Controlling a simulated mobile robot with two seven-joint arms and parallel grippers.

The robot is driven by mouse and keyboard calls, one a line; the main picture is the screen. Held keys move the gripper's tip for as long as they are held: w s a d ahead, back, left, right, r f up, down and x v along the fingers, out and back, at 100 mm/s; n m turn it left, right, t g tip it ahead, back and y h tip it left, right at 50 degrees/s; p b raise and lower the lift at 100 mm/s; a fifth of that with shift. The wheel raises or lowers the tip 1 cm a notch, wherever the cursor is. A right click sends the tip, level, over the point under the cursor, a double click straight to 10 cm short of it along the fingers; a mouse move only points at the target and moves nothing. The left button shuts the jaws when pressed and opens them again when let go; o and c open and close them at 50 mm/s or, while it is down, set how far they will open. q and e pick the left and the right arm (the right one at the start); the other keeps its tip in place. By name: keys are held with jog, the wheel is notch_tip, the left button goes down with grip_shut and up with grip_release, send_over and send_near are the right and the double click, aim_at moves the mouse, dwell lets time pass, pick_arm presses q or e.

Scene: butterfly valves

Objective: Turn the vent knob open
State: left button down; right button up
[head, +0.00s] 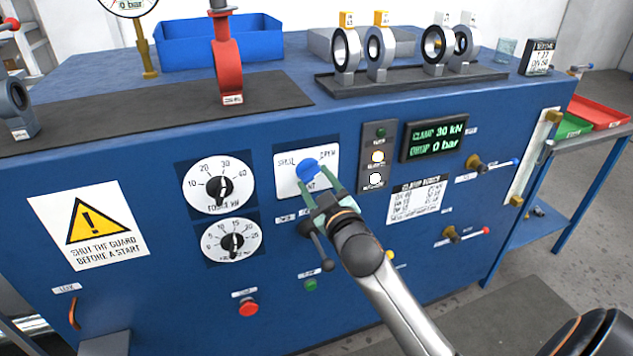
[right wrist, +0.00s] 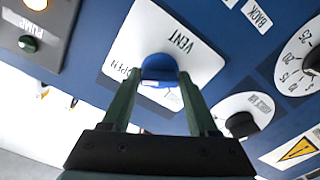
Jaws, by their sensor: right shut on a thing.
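The blue vent knob (head: 308,170) sits on a white plate (head: 289,187) on the front of the blue cabinet. The plate carries the words OPEN, VENT and one that looks like SHUT. My right gripper (head: 318,178) reaches it from below right and is shut on the knob. In the right wrist view the blue knob (right wrist: 159,68) lies between the two green fingers (right wrist: 158,88), with the VENT plate (right wrist: 205,62) behind it. The knob's exact angle is hard to tell behind the fingers. My left gripper does not show.
Two black-knobbed dials (head: 219,186) are left of the plate. A button panel (head: 377,158) and a green display reading CLAMP 30 kN, DROP 0 bar (head: 434,136) are right. A black lever (head: 327,262) hangs below the gripper. Valve rings (head: 347,50) stand on top.

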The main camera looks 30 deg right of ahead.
jog(key=o, duration=1.4)
jog(key=v, duration=1.2)
jog(key=shift+s, duration=0.3)
